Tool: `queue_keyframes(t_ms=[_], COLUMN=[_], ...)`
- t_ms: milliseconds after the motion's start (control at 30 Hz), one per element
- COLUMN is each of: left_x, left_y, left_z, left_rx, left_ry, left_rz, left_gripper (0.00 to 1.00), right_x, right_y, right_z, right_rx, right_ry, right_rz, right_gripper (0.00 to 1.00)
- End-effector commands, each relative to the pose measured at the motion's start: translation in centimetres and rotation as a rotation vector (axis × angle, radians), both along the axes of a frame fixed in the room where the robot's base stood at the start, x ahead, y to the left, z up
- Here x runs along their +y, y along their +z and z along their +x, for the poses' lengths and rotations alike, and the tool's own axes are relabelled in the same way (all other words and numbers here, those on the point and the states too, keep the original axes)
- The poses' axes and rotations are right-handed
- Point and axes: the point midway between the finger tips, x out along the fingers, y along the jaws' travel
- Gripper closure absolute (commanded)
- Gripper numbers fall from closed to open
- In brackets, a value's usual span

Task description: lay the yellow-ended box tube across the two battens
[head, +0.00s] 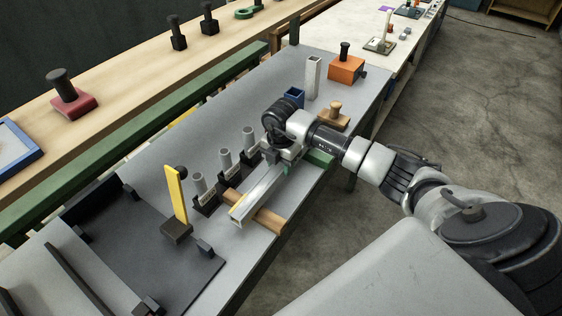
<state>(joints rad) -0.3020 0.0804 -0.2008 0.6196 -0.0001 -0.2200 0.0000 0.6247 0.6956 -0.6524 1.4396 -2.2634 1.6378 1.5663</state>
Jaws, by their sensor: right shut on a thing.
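A silver box tube (259,190) with a yellow edge at its near end is held in my right gripper (284,156), which is shut on it near the far end. The tube slants from the gripper down and left in the picture. Its near end crosses over a light wooden batten (268,219); I cannot tell whether they touch. A green bar (319,158) shows just right of the gripper, partly hidden by it and my arm; it may be the other batten. My left gripper is not in view.
Several grey tubes in black holders (226,161) stand just left of the box tube. A yellow upright (176,194) stands farther left. Beyond the gripper are a blue cup (294,97), a white square post (313,77) and an orange block (346,69). The bench's front edge is close.

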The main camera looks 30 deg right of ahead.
Motion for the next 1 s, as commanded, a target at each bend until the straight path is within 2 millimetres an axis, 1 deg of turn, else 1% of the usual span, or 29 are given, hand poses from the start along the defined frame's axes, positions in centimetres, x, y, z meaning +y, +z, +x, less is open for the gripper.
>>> queue_keyframes(t_ms=[100,400,433,600,867,1000], left_x=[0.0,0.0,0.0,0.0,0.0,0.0], left_y=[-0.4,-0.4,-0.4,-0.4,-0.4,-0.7], left_z=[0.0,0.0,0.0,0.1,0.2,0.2], left_rx=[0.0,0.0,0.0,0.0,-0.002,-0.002], left_ry=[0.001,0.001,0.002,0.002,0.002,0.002], left_rz=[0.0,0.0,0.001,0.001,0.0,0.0], left_gripper=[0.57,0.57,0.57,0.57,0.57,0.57], right_x=[0.0,0.0,0.0,0.0,0.0,0.0], right_y=[-0.5,-0.5,-0.5,-0.5,-0.6,0.4], right_z=[0.1,0.0,0.0,0.0,0.0,0.1], right_rx=[-0.002,-0.002,-0.002,-0.001,0.001,-0.002], right_ry=[0.0,0.0,0.0,0.0,0.0,-0.001], right_rz=[0.001,0.001,0.001,0.0,0.0,0.001], right_gripper=[0.93,0.93,0.53,0.28,0.28,0.28])
